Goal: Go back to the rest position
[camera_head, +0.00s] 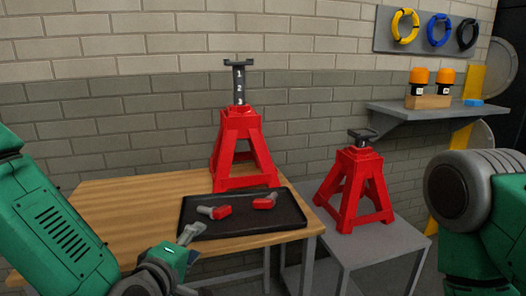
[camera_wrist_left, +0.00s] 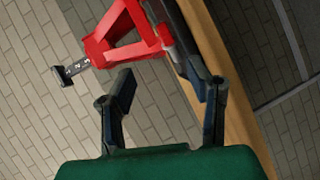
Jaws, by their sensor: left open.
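My left gripper (camera_head: 190,243) is open at the front edge of the wooden table, just short of the black tray (camera_head: 270,228). In the left wrist view its two fingers (camera_wrist_left: 162,88) stand apart with nothing held between them. A tall red jack stand (camera_head: 241,150), its post marked 1, 2, 3, stands upright on the table behind the tray. It also shows tilted in the left wrist view (camera_wrist_left: 118,32). Two small red-and-grey parts (camera_head: 221,212) (camera_head: 264,202) lie in the tray. My right gripper is out of view; only part of my right arm shows at the right edge.
A second, lower red jack stand (camera_head: 353,190) is on a grey side table (camera_head: 385,240) to the right. A wall shelf (camera_head: 425,112) holds orange-topped items (camera_head: 419,76). Coloured rings (camera_head: 405,26) hang above. The wooden table's left part (camera_head: 110,205) is bare.

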